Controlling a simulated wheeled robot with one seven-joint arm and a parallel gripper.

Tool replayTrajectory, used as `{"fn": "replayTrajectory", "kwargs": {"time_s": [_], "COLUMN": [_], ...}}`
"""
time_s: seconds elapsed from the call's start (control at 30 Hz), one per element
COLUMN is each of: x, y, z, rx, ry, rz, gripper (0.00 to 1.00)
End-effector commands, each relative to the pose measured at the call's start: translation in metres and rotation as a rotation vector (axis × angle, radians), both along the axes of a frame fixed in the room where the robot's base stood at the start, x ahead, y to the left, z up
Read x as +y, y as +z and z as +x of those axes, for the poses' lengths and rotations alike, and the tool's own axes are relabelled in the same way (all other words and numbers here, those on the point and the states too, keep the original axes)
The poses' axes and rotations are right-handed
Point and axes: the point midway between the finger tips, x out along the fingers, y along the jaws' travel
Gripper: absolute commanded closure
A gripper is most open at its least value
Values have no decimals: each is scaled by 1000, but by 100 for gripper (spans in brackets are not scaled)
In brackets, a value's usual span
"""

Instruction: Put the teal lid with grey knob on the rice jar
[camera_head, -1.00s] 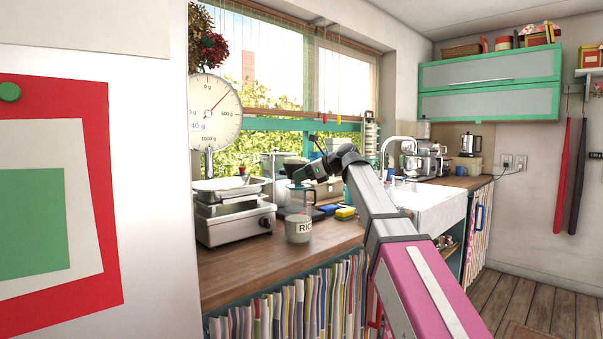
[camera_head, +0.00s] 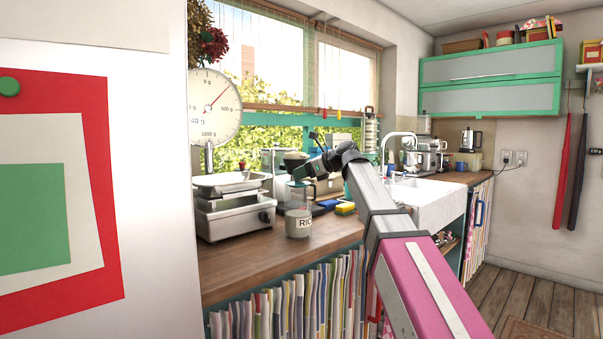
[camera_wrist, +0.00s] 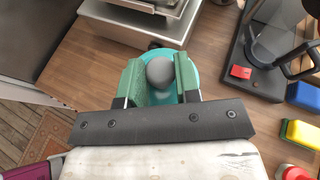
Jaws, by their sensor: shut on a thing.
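The lid shows as a teal disc behind the fingers. It hides whatever is beneath it, and I cannot tell whether it touches the jar.
A kitchen scale (camera_head: 236,217) stands left of the jar. A coffee maker (camera_wrist: 270,45), a blue sponge (camera_wrist: 304,97) and a yellow-green sponge (camera_wrist: 300,133) lie to the right. Bare counter (camera_head: 262,252) is in front. The white sink (camera_head: 432,201) is farther right.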

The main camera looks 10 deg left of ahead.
Motion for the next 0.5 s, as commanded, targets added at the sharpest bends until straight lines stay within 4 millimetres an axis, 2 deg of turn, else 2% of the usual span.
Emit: {"fn": "replayTrajectory", "kwargs": {"time_s": [0.43, 0.47, 0.5], "x": [0, 0, 0], "y": [-6, -6, -6], "z": [0, 0, 0], "rx": [0, 0, 0], "ry": [0, 0, 0], "rz": [0, 1, 1], "gripper": [93, 63, 50]}}
